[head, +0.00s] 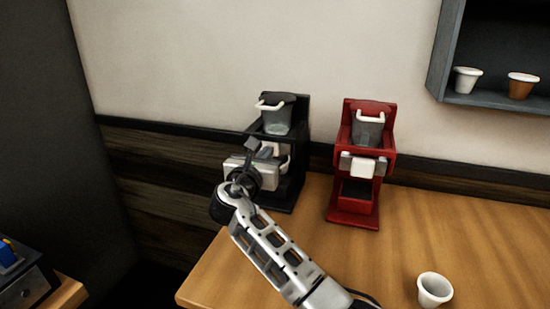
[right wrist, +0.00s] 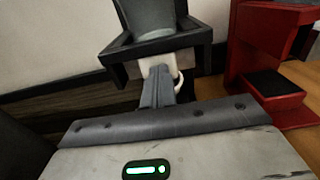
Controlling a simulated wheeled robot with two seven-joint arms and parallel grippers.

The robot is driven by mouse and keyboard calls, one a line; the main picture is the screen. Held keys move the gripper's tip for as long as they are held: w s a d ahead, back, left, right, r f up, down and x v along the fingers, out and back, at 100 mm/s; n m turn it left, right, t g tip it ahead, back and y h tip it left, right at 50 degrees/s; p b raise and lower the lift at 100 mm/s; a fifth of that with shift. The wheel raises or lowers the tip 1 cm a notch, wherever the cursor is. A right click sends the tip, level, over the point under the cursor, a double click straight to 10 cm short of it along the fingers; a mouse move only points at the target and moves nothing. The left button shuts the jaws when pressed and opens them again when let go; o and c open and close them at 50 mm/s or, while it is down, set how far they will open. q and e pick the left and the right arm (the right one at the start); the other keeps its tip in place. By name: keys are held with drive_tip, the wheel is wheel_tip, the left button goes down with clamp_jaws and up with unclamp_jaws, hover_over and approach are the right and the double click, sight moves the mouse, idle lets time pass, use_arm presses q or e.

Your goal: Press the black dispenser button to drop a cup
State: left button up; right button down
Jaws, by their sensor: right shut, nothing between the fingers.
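The black dispenser (head: 290,185) stands upright at the back left of the wooden table, with a grey container (head: 277,118) at its top. In the right wrist view, its black upper frame (right wrist: 195,37) is above my fingers. My right gripper (head: 266,149) is in front of the dispenser's middle; its fingers (right wrist: 158,84) are shut and empty. The fingertips overlap a white part (right wrist: 160,63) under the frame, and I cannot tell whether they touch it. A pale curved piece shows beside them. The button itself is not clearly visible. My left gripper is not in view.
A similar red machine (head: 345,204) stands close to the right. A white cup (head: 434,289) is on the table (head: 480,245) at the front right. A wall shelf (head: 485,102) holds a white cup (head: 467,80) and a brown cup (head: 521,86). The middle right of the table is clear.

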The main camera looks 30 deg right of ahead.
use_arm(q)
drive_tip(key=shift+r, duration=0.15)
use_arm(e)
drive_tip(key=shift+d+r, duration=0.1)
drive_tip(key=shift+r, duration=0.1)
